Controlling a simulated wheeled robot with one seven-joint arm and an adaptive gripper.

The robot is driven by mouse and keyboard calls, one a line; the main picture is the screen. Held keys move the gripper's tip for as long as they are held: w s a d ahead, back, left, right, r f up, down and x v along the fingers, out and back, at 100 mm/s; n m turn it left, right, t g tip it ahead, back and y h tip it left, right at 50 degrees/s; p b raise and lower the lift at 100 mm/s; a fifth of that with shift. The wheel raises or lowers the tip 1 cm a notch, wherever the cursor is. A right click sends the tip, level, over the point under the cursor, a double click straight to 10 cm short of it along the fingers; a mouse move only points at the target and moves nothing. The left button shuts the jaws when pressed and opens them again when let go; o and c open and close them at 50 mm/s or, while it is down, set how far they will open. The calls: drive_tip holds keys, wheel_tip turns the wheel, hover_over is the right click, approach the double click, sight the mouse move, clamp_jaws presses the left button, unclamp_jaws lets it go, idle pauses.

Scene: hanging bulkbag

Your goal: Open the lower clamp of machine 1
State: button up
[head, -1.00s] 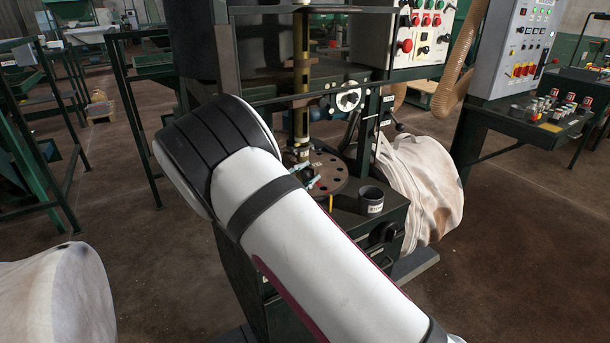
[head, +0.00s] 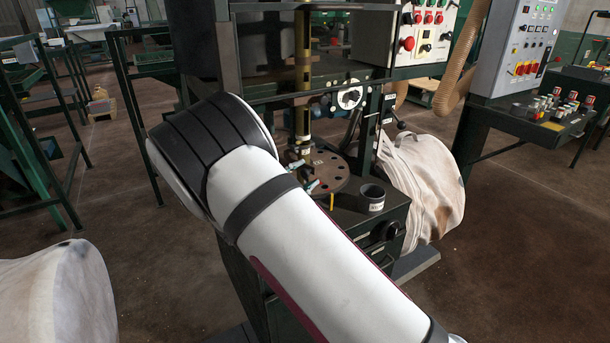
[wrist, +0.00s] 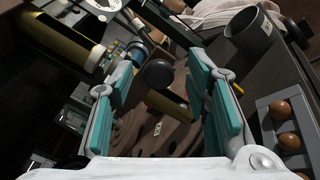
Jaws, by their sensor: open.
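The green machine (head: 385,228) stands in the middle of the head view, partly behind my arm. It has a brown round plate with holes (head: 333,180) under a yellow column (head: 302,85). My gripper (head: 302,176) is open, its teal fingers over the plate's left part. In the wrist view a black round knob (wrist: 160,73) and a yellow bar (wrist: 165,104) show between the open fingers, over the brown plate (wrist: 160,138). The fingers appear apart from the knob. I cannot tell which part is the lower clamp, nor read a machine number.
A dark cup (head: 372,197) stands right of the plate; it also shows in the wrist view (wrist: 250,40). A grey holder with brown balls (wrist: 268,130) is at right there. Control panels (head: 428,35) stand behind.

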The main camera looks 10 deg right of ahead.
drive_tip(key=v, duration=1)
drive_tip(key=shift+s+a, duration=0.15)
drive_tip(key=shift+a, duration=0.05)
